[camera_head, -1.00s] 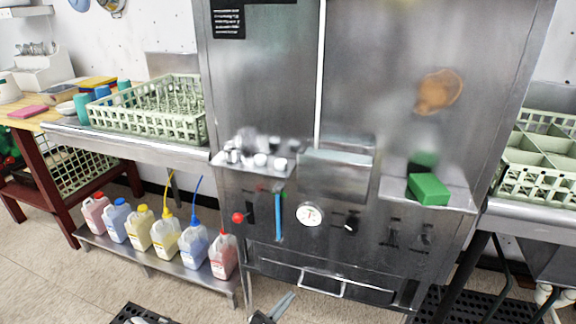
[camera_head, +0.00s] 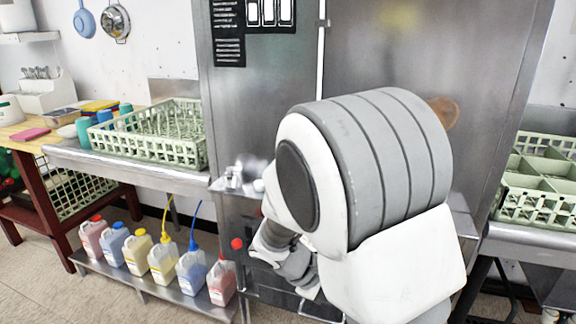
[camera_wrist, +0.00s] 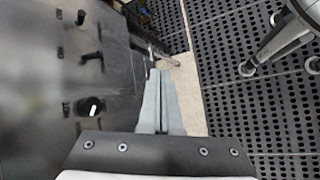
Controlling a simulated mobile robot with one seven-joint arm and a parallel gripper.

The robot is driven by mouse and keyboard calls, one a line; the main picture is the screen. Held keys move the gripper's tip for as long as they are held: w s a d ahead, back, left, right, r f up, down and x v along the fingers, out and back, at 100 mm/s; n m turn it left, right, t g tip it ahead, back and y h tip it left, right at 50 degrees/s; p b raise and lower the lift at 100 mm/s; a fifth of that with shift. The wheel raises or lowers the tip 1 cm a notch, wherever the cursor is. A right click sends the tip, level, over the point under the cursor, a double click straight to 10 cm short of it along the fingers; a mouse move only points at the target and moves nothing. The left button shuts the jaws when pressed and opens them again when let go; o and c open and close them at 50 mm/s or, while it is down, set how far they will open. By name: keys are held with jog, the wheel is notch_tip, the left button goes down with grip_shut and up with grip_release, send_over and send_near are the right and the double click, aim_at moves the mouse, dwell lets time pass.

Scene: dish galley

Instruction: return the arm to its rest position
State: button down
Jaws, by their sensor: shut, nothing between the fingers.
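My arm fills the middle and right of the head view, bent in front of the steel dishwasher (camera_head: 250,100).
Black perforated mats (camera_wrist: 240,100) and a metal leg (camera_wrist: 285,40) lie right of the gripper. A green rack (camera_head: 160,135) stands left, another (camera_head: 540,185) right. Several jugs (camera_head: 163,258) line a low shelf. A red knob (camera_head: 237,243) sticks out of the machine.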

jog(key=s+d+r+m+t+y, duration=0.2)
jog(key=s+r+m+t+y, duration=0.5)
jog(key=s+r, duration=0.95)
notch_tip(320, 180, up, 21)
jog(key=m+g+y+p, duration=0.1)
jog(key=m+g+p, duration=0.1)
jog(key=p, duration=1.8)
jog(key=shift+w+m, duration=0.3)
jog(key=shift+w, duration=0.15)
